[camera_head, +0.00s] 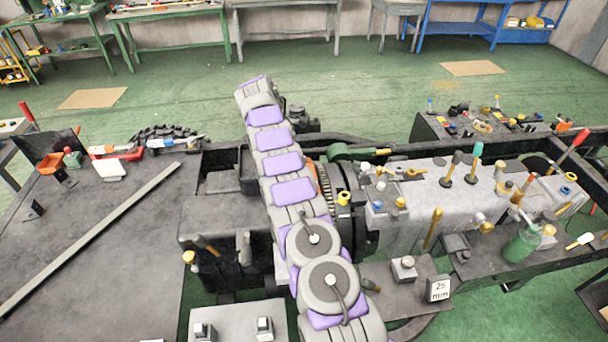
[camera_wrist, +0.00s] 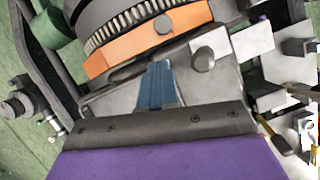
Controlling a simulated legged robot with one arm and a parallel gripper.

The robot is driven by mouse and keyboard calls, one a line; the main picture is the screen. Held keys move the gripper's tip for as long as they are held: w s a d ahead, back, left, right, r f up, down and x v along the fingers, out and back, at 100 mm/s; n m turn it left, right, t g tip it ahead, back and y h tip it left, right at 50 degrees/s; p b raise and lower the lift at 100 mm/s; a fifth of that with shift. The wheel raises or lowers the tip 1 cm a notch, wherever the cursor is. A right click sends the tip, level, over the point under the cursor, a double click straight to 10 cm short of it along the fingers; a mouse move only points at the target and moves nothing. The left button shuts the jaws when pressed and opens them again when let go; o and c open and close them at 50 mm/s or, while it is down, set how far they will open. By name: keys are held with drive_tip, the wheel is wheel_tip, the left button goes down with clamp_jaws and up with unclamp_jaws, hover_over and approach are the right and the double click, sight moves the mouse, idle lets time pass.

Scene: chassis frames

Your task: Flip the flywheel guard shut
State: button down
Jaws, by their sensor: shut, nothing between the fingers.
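The flywheel guard looks to be the orange curved band (camera_wrist: 150,48) in the wrist view, with a dark round knob on it. It lies along the toothed flywheel rim (camera_wrist: 122,24). In the head view only a sliver of the orange band (camera_head: 322,178) shows beside the flywheel (camera_head: 345,195); my arm hides the rest. My gripper (camera_wrist: 157,66) has blue fingers, shut and empty, pointing at the band's lower edge. I cannot tell whether they touch it. The guard's hinge and exact angle are unclear. My gripper is not visible in the head view.
A grey gearbox housing (camera_head: 420,195) with several levers and knobs stands right of the flywheel. A dark bench (camera_head: 90,240) with a long metal bar (camera_head: 95,235) is at left. Dark chassis rails surround the engine bay. Green floor beyond is mostly clear.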

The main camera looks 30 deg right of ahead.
drive_tip(key=shift+a+f, duration=0.1)
drive_tip(key=shift+a, duration=0.45)
drive_tip(key=shift+s+f+b, duration=0.1)
drive_tip(key=shift+f+b, duration=0.4)
drive_tip(key=shift+b, duration=0.55)
drive_tip(key=b+x, duration=0.8)
drive_tip(key=shift+d+f, duration=0.1)
drive_tip(key=shift+d, duration=0.2)
drive_tip(key=shift+s+d+f, duration=0.1)
drive_tip(key=shift+d+f, duration=0.1)
drive_tip(key=shift+d, duration=0.15)
drive_tip(key=shift+a, duration=0.1)
drive_tip(key=shift+a, duration=0.15)
drive_tip(key=shift+r, duration=0.1)
